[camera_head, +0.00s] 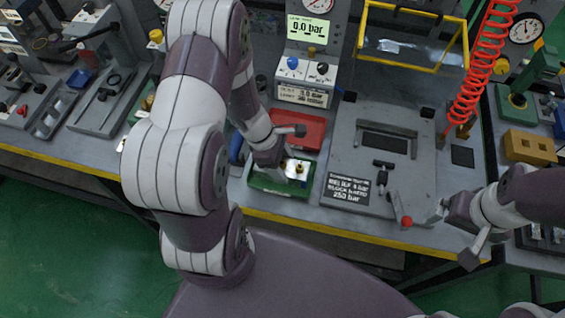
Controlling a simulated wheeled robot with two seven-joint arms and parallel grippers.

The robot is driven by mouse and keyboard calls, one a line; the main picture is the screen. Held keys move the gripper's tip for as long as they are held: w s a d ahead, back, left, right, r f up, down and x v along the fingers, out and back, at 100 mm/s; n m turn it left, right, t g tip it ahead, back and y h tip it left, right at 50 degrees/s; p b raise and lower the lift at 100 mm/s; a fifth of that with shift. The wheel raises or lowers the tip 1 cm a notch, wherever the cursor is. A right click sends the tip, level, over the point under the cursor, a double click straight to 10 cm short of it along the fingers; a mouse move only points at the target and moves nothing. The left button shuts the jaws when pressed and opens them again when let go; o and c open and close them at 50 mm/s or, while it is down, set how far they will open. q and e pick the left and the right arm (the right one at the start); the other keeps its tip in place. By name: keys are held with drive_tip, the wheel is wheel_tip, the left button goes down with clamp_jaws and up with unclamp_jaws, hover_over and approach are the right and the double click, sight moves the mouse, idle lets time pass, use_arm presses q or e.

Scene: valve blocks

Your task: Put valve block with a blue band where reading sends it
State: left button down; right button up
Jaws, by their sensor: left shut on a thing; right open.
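My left gripper (283,165) reaches down over the green tray (266,186) and is shut on a pale metal valve block (298,172) with a brass fitting on top. The block is at the tray; I cannot tell whether it touches the tray floor. Its band is not visible from here, as the gripper hides part of it. A red tray (312,119) lies just behind, and a blue item (236,141) shows partly behind my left arm. The display (307,29) reads 0.0 bar. My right gripper (455,236) is open and empty near the front edge at right.
A grey test fixture (348,155) has a plate with "250 bar" on it and a red-knobbed lever (406,221) near my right gripper. A yellow guard frame (411,55) stands behind, with a red coiled hose (480,75). A yellow block (528,147) lies right.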

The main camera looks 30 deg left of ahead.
use_arm(q)
drive_tip(key=shift+f, duration=0.15)
drive_tip(key=shift+c, duration=1.4)
unclamp_jaws()
drive_tip(key=shift+r, duration=0.4)
drive_tip(key=s+a+r+m+p, duration=0.15)
drive_tip(key=a+r, duration=0.25)
drive_tip(key=r, duration=0.7)
drive_tip(key=s+d+r+m+y, duration=0.1)
drive_tip(key=d+r+m+y, duration=0.1)
drive_tip(key=m, duration=0.7)
drive_tip(key=s+d+r+m+y, duration=0.1)
drive_tip(key=d+r+m+y, duration=0.1)
drive_tip(key=m, duration=0.8)
drive_tip(key=shift+s+d+r+p, duration=0.4)
drive_tip(key=shift+d+r, duration=0.5)
drive_tip(key=shift+d, duration=0.25)
